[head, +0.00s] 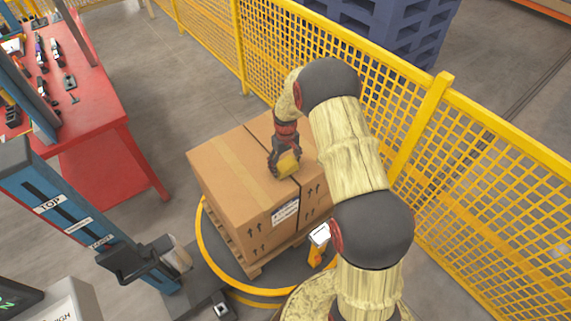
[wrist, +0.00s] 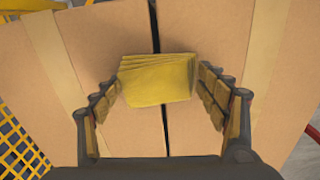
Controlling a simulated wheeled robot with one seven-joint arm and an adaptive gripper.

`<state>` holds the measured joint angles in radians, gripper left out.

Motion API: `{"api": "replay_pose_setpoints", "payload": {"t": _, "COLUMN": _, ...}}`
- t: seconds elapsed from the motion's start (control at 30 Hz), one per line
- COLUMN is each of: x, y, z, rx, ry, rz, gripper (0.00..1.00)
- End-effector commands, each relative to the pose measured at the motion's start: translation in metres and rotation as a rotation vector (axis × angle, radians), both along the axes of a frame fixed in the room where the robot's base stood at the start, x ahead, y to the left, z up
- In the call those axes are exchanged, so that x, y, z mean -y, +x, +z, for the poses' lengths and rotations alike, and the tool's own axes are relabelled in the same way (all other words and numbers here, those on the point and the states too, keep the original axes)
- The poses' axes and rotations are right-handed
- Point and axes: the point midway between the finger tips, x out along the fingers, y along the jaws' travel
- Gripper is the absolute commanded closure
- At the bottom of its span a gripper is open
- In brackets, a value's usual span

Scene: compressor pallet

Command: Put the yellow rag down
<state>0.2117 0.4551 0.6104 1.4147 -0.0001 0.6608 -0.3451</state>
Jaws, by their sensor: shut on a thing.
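The yellow rag (wrist: 158,80) is a folded, flat yellow cloth between the fingers of my gripper (wrist: 160,88) in the wrist view. My gripper is shut on the rag. The box top (wrist: 95,45) lies behind the rag in the wrist view, with a dark strap running across it. I cannot tell whether the rag touches the box.
The box stands on a wooden pallet (head: 254,270) inside a yellow ring (head: 207,246) on the floor. A yellow mesh fence (head: 480,185) runs behind and right. A red table (head: 95,115) with tools is at left. A blue post (head: 75,218) stands at lower left.

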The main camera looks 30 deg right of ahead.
Motion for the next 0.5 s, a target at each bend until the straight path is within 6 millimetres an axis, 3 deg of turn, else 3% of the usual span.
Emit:
{"api": "replay_pose_setpoints", "payload": {"t": 0.03, "x": 0.0, "y": 0.0, "z": -0.0021, "rx": 0.0, "ry": 0.0, "rz": 0.0, "gripper": 0.54}}
{"api": "replay_pose_setpoints", "payload": {"t": 0.07, "x": 0.0, "y": 0.0, "z": -0.0023, "rx": 0.0, "ry": 0.0, "rz": 0.0, "gripper": 0.26}}
{"api": "replay_pose_setpoints", "payload": {"t": 0.37, "x": -0.0001, "y": -0.0001, "z": -0.0014, "rx": 0.0, "ry": 0.0, "rz": 0.0, "gripper": 0.09}}
{"api": "replay_pose_setpoints", "payload": {"t": 0.5, "x": -0.0001, "y": -0.0001, "z": -0.0014, "rx": 0.0, "ry": 0.0, "rz": 0.0, "gripper": 0.08}}
